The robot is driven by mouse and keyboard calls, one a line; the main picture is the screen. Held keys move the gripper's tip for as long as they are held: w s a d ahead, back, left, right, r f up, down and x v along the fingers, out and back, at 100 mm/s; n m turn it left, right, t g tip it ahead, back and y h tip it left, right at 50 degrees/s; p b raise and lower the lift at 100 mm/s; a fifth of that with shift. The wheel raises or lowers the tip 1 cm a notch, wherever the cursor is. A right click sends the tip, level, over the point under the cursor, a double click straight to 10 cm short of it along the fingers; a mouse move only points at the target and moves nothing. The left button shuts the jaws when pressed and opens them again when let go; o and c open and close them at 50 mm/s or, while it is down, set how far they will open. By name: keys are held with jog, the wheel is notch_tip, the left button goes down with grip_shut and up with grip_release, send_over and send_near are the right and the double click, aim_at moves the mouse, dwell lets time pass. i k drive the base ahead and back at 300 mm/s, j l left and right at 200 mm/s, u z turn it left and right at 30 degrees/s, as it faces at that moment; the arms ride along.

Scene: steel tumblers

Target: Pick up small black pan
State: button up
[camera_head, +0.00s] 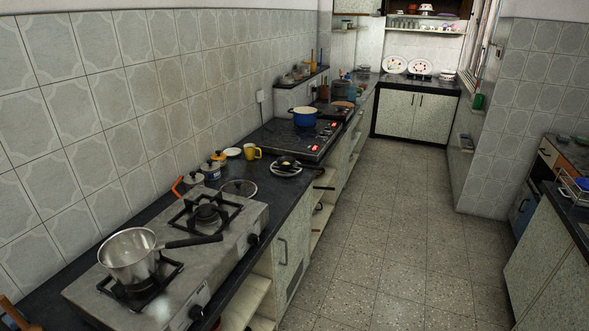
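A small dark pan-like item (286,162) sits on a pale round plate or rack on the dark counter, beyond the near stove. A short dark handle seems to point right, toward the counter's front edge. It is small in the head view, so its exact shape is hard to tell. A larger shiny steel pan (128,258) with a long black handle stands on the front burner of the near stove. My gripper is not in view, and nothing is seen touching either pan.
The near stove (225,238) has a bare rear burner. A glass lid (239,188), several small jars and a yellow mug (252,152) stand close to the dark item. A blue pot (304,116) sits on the farther hob. The tiled floor (385,230) is clear.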

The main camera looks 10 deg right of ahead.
aim_at(286, 163)
jog(key=i+l+u, duration=0.2)
jog(key=i, duration=0.15)
jog(key=i+l+u, duration=0.45)
jog(key=i, duration=0.25)
jog(key=i+l+u, duration=0.45)
jog(key=i+l, duration=0.15)
jog(key=l, duration=0.15)
jog(key=i+l+u, duration=0.2)
jog(key=l, duration=0.25)
jog(key=i+l+u, duration=0.25)
jog(key=l, duration=0.2)
jog(key=i+l+u, duration=0.2)
jog(key=l, duration=0.3)
